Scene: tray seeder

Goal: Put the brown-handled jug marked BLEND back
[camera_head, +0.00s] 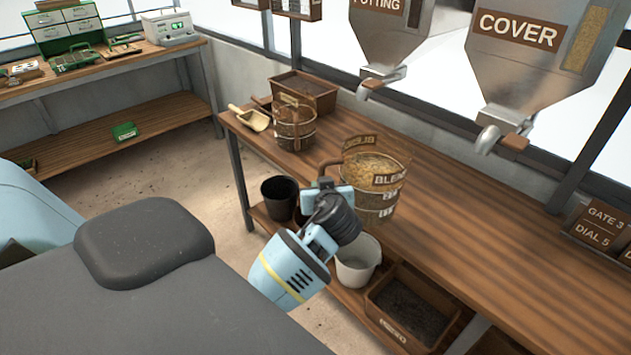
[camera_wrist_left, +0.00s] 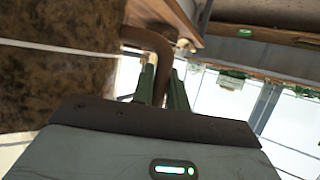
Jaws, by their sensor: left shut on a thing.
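The jug marked BLEND (camera_head: 372,203) has brown labels, a brown handle (camera_head: 327,168) and a tan, grainy fill. It looks upright near the bench's front edge; I cannot tell whether its base touches the bench top. My left gripper (camera_head: 327,188) is at the jug's handle side and shut on the handle. In the left wrist view, the green fingers (camera_wrist_left: 162,88) close around the brown handle (camera_wrist_left: 150,40), with the jug's dark, mottled side (camera_wrist_left: 55,75) at the left. My right gripper is not in view.
The wooden bench (camera_head: 470,245) is clear to the right. Another brown-handled jug (camera_head: 295,130), a scoop (camera_head: 250,119) and a brown box (camera_head: 310,88) stand at its far end. The COVER hopper (camera_head: 530,75) hangs above. A white bucket (camera_head: 357,262) and a soil box (camera_head: 375,295) sit below.

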